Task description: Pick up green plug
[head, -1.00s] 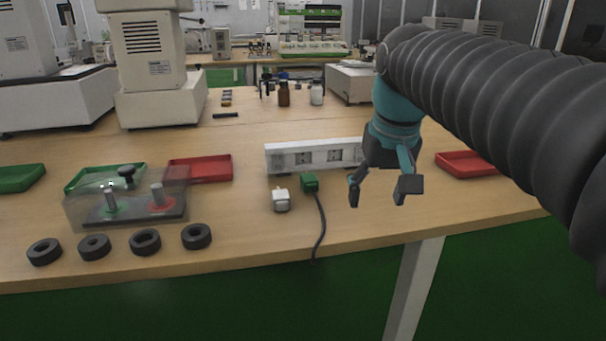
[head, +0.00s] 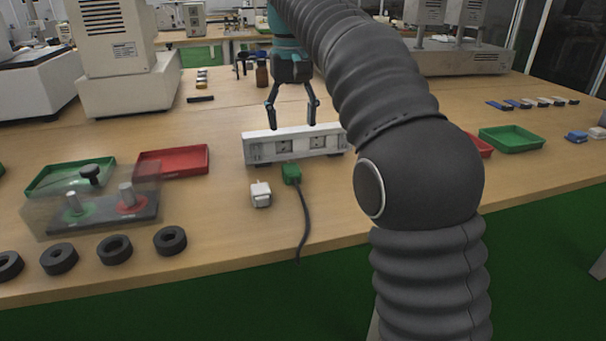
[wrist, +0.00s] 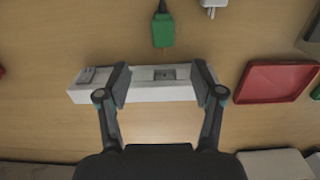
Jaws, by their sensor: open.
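The green plug (head: 291,174) lies on the table just in front of the white power strip (head: 262,148), with its dark cord running toward the table's front edge. In the wrist view the green plug (wrist: 163,30) is near the top middle, beyond the strip (wrist: 145,94). My gripper (head: 291,126) is open and empty. In the head view its fingers appear at the power strip, behind the plug. In the wrist view the fingers (wrist: 162,85) overlap the strip, wide apart; whether they touch it I cannot tell. The plug is outside the fingers.
A white plug (head: 261,194) lies close left of the green one. A red tray (head: 174,160), a clear-covered fixture (head: 60,222) and several black rings (head: 115,249) are to the left. A green tray (head: 511,139) is at right. The table in front of the plugs is mostly clear.

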